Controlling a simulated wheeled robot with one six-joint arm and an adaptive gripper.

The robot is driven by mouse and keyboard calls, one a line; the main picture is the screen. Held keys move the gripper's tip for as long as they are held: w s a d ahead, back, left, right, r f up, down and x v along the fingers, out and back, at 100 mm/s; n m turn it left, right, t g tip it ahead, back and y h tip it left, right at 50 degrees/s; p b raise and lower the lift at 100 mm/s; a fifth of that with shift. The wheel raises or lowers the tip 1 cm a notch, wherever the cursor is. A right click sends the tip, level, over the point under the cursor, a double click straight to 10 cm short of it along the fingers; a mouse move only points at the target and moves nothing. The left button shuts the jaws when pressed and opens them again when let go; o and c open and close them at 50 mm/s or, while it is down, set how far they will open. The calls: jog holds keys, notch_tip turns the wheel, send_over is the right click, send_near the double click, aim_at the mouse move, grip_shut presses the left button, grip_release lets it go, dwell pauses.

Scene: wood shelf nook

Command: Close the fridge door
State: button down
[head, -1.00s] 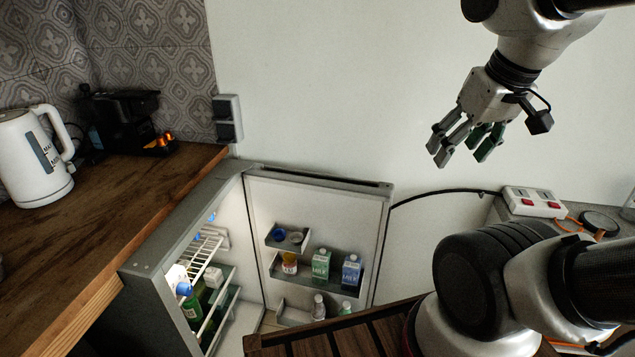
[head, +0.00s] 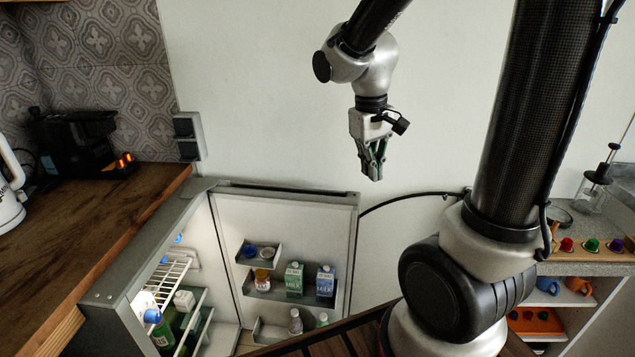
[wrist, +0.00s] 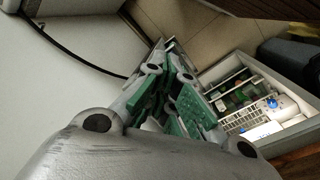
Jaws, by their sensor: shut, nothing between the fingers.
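The small fridge (head: 150,262) stands at the lower left with its door (head: 226,222) swung wide open. The door's inner side faces me and carries shelves with a green milk carton (head: 294,279), a blue carton (head: 325,281) and small bottles. My gripper (head: 374,178) is shut and empty. It hangs in front of the white wall, above and a little right of the door's outer end in the head view, apart from it. In the wrist view my gripper (wrist: 185,110) points down, with the open fridge interior (wrist: 250,100) to its right.
A wooden counter (head: 95,215) with a coffee machine (head: 75,145) and white kettle (head: 10,190) is at the left. A black cable (head: 410,197) runs along the wall right of the door. A shelf unit (head: 575,300) with cups stands at the right.

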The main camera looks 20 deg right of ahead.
jog(key=w+a+f+m+t, duration=0.2)
jog(key=w+f+m, duration=0.2)
jog(key=w, duration=0.8)
jog(key=w+a+f+m+t, duration=0.1)
jog(key=w+a+f+m, duration=0.3)
jog(key=w, duration=0.7)
jog(key=shift+n+h, duration=0.4)
jog(key=shift+n, duration=0.1)
jog(key=x, duration=0.3)
jog(key=d+x, duration=0.1)
jog(key=x, duration=0.3)
jog(key=d+x, duration=0.1)
jog(key=x, duration=0.2)
jog(key=shift+d, duration=0.1)
